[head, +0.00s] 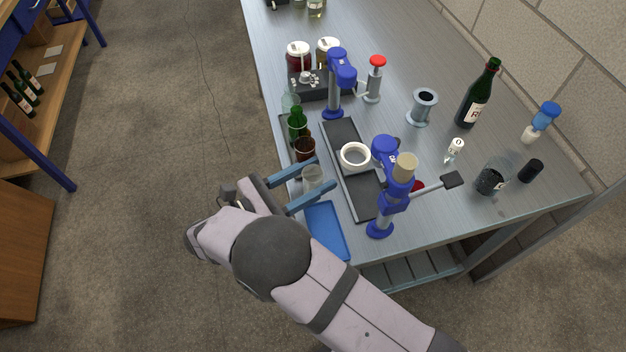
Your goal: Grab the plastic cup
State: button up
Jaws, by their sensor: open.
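A clear, see-through cup (313,179) stands near the left edge of the steel bench (400,60), beside a brown bottle. It looks like the plastic cup, though I cannot tell its material for sure. My gripper (324,173) is open, with its two blue fingers reaching over the bench edge from the left. The cup shows between the fingers, one on its far side and one on its near side. I cannot tell whether either finger touches it. The near finger hides part of the cup's lower side.
Green (297,124) and brown (305,149) bottles stand just beyond the fingers. A blue tray (327,231) lies nearer. A blue corking stand (381,228) and a white ring-shaped piece (355,156) on a dark tray are to the right. A wine bottle (473,105) stands farther right.

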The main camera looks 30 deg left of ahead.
jog(key=c, duration=0.8)
notch_tip(320, 180, up, 10)
jog(key=shift+r+b, duration=0.1)
jog(key=shift+b, duration=0.2)
